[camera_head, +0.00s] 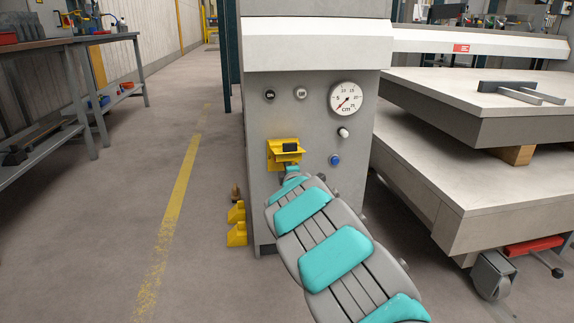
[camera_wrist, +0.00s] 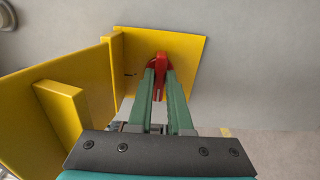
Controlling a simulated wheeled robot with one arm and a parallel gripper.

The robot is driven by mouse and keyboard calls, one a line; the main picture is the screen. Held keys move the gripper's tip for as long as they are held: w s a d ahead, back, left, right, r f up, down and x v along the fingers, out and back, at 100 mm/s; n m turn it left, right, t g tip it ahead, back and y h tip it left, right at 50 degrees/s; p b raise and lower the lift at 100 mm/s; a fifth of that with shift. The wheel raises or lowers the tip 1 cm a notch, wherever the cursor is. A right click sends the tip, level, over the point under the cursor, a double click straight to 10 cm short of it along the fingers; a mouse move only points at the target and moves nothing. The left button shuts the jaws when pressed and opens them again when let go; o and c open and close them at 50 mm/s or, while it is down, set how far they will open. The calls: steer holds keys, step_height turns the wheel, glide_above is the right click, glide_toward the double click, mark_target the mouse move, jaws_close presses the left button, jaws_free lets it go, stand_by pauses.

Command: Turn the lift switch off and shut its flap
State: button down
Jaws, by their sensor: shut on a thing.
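The red lift switch (camera_wrist: 161,60) sits on a yellow plate (camera_wrist: 190,48) in the wrist view. My gripper (camera_wrist: 160,76) has its two green fingers on either side of the red handle, shut on it. The handle runs up and down in that picture. The yellow flap (camera_wrist: 62,92) stands open to the left of the plate, with a raised block on it. In the head view, the yellow switch housing (camera_head: 275,146) is on the front of the grey machine, and the end of my arm reaches it. The switch and my fingertips are hidden there.
Above the housing are a black and a light button (camera_head: 301,92) and a round gauge (camera_head: 346,99). A white knob (camera_head: 343,132) and a blue button (camera_head: 335,160) are to its right. Large stacked plates (camera_head: 480,90) stand at right. The aisle floor (camera_head: 160,180) at left is clear.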

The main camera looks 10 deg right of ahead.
steer(key=shift+a, duration=0.1)
steer(key=c, duration=0.8)
jaws_free()
steer(key=shift+c, duration=0.2)
steer(key=s+p, duration=0.1)
steer(key=s, duration=0.6)
steer(key=shift+s, duration=0.4)
